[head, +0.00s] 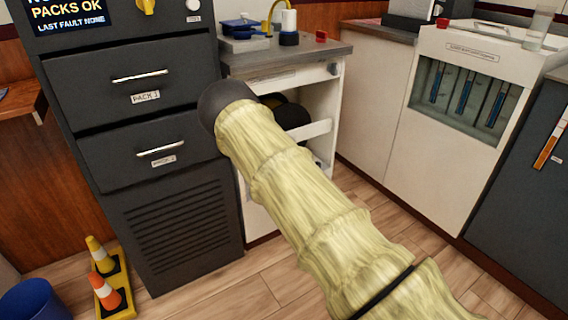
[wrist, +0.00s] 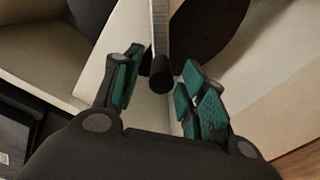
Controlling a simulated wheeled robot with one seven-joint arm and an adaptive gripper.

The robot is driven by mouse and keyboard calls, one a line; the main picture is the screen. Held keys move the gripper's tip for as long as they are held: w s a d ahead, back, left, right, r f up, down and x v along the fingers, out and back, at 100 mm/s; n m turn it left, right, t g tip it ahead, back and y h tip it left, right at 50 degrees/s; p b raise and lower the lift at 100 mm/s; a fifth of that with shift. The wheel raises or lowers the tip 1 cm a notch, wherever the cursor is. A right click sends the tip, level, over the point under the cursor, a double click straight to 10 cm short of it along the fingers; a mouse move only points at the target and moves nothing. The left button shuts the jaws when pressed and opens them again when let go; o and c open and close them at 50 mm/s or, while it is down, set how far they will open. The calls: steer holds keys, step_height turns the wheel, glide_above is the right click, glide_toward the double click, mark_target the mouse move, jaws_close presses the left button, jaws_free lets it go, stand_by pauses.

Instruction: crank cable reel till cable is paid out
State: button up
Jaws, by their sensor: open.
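My gripper (wrist: 160,63) is open in the wrist view, with green-padded fingers on both sides. A short black knob (wrist: 161,80) lies between the fingers, with visible gaps on both sides. It sits at the end of a grey ridged bar (wrist: 160,25), which looks like the crank arm. A dark round disc (wrist: 207,22), likely part of the reel, is behind it. In the head view, dark round shapes (head: 291,114) show inside the open white cabinet, partly behind my sleeved arm. My fingers are hidden there. I cannot make out any cable.
The white cabinet (head: 325,130) has a shelf edge near my arm. A dark drawer unit (head: 130,110) stands close on the left. Cones (head: 108,290) and a blue bin (head: 35,302) are on the floor. A white tank unit (head: 420,150) stands right.

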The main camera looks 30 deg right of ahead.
steer(key=s, duration=1.1)
steer(key=shift+d, duration=0.4)
steer(key=shift+w, duration=0.1)
